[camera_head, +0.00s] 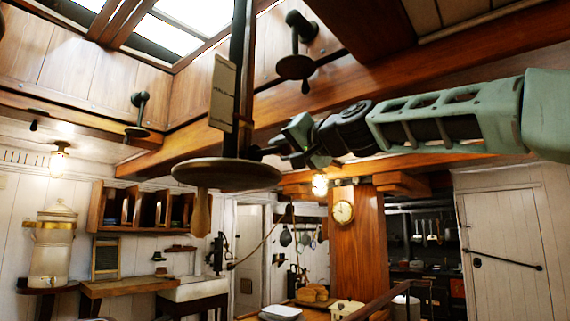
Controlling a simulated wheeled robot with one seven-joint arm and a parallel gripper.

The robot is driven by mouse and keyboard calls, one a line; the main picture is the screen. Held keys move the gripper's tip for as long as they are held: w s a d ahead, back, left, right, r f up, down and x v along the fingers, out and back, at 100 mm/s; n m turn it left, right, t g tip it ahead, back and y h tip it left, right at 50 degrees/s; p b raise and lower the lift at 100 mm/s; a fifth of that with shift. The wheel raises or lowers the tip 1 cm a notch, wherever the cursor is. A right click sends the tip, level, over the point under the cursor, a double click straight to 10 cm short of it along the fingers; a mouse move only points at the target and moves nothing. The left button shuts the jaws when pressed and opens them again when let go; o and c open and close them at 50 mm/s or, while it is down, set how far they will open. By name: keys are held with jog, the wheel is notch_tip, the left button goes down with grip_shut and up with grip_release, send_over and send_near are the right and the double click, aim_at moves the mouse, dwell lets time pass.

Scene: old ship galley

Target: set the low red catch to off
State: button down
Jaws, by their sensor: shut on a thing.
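I cannot make out a red catch or its setting in the camera_head view. A dark upright pole (239,85) hangs at the upper centre, with a pale tag (222,92) on its left side. A round wooden disc (225,176) sits at its lower end, with a light wooden handle (201,213) hanging below. My gripper (272,151) reaches in from the right, just above the disc's right edge and beside the pole. Its jaws are shut on a small dark part there, too small and shadowed to name.
Two dark cranks (296,66) (138,115) stick out from the skylight walls. A wooden beam (250,128) runs close behind my gripper. Below are a counter with a bread loaf (311,294), a white pot (345,309) and a dark rail (385,298).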

jog(key=n+b, duration=0.1)
jog(key=r+n+b, duration=0.1)
jog(key=n, duration=0.1)
jog(key=s+r+n+y, duration=0.1)
jog(key=n, duration=0.1)
jog(key=shift+a+b, duration=0.4)
jog(key=shift+s+a+r+n+g+y+b, duration=0.1)
jog(key=shift+s+a+r+n+y+b, duration=0.15)
jog(key=shift+n, duration=0.5)
jog(key=shift+s+a+r+n+g+y+b, duration=0.15)
jog(key=shift+s+r+n+b, duration=0.1)
jog(key=shift+n, duration=0.55)
jog(key=shift+s+a+r+n+g+y+b, duration=0.15)
jog(key=shift+r+n+y+b, duration=0.1)
jog(key=shift+n, duration=0.5)
jog(key=c, duration=1)
grip_release()
jog(key=shift+c, duration=0.2)
jog(key=shift+s+f, duration=0.1)
jog(key=shift+s, duration=0.1)
